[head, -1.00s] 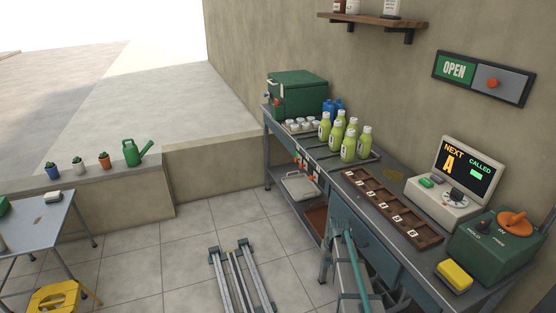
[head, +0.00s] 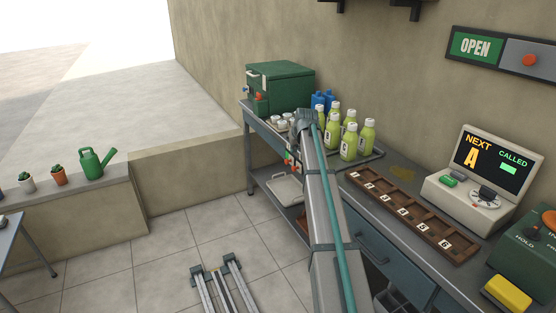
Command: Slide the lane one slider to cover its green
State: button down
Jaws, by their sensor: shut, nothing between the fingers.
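On the bench's front edge, below the small white cups, a small strip of red and green markers (head: 289,157) shows in the head view. It may hold the lane sliders, but it is too small to tell which is lane one or how it is set. My arm reaches up from the bottom centre. My gripper (head: 303,121) is at its far end, in front of the bottles and just right of and above the strip. It appears shut and empty. Its fingertips are too small to make out, and I cannot tell whether they touch anything. The arm hides part of the bench front.
The bench also holds a green box (head: 281,87), green-yellow bottles (head: 348,140), a numbered wooden tray (head: 412,214), a display console (head: 473,190) and a yellow sponge (head: 507,293). An OPEN sign (head: 476,46) hangs on the wall. The floor at left is largely clear.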

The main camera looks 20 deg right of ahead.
aim_at(287, 161)
jog(key=shift+r, duration=0.2)
jog(key=x, duration=1.4)
jog(key=shift+w+d+r, duration=0.1)
jog(key=shift+w+r, duration=0.05)
jog(key=shift+w, duration=0.2)
jog(key=w, duration=0.5)
jog(key=shift+w+a+p, duration=0.15)
jog(key=shift+a+p, duration=0.15)
jog(key=shift+r, duration=0.1)
